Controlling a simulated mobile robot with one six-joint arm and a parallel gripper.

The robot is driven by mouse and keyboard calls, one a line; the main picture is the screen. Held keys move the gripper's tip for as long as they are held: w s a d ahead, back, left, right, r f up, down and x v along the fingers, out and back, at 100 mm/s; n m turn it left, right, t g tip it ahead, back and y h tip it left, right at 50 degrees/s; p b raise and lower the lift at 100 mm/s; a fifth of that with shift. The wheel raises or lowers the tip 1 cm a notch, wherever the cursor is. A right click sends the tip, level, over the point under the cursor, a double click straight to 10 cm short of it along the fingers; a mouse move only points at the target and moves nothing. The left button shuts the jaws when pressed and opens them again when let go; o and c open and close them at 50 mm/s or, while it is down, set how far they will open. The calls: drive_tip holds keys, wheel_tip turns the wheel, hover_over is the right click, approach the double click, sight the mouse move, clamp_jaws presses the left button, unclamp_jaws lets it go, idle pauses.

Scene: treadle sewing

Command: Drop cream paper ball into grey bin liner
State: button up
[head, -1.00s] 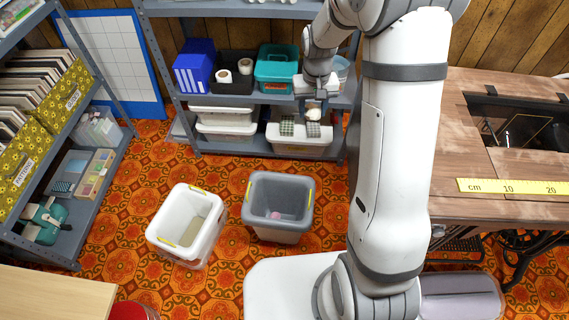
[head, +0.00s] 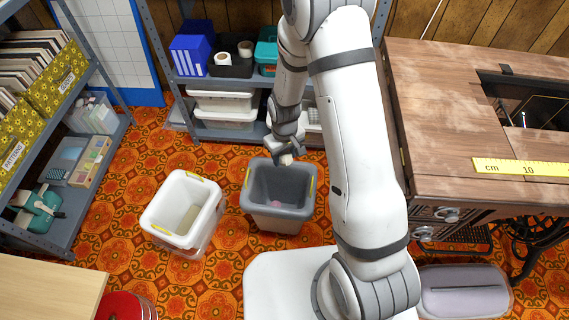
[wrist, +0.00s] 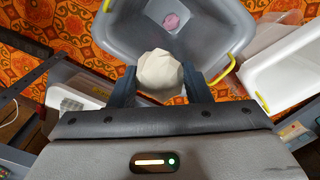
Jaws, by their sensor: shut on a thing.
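The cream paper ball (wrist: 160,74) is held between the two fingers of my gripper (wrist: 162,88) in the wrist view. In the head view my gripper (head: 286,158) is over the far rim of the grey bin, and the ball (head: 286,160) shows only as a small pale patch. The grey bin with its grey liner (head: 278,212) stands on the floor, open at the top, with yellow handles. It also shows in the wrist view (wrist: 215,60), beyond the ball. A pink crumpled piece (wrist: 171,22) lies inside it.
A white bin (head: 160,236) with yellow handles stands left of the grey bin. Behind is a grey shelf (head: 222,82) with tubs and folders. The wooden sewing table (head: 430,120) is at right. Patterned floor is free in front of the bins.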

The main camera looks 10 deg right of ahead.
drive_tip(key=shift+s+a+f, duration=0.15)
drive_tip(key=shift+s+f, duration=0.1)
drive_tip(key=shift+f, duration=0.25)
drive_tip(key=shift+s+a+f, duration=0.15)
drive_tip(key=shift+s+f, duration=0.05)
drive_tip(key=shift+f, duration=0.25)
wheel_tip(320, 180, down, 6)
drive_tip(key=b, duration=0.4)
drive_tip(key=shift+r, duration=0.2)
drive_tip(key=o, duration=1)
wheel_tip(320, 180, up, 8)
drive_tip(key=p, duration=0.3)
drive_tip(key=shift+f, duration=0.1)
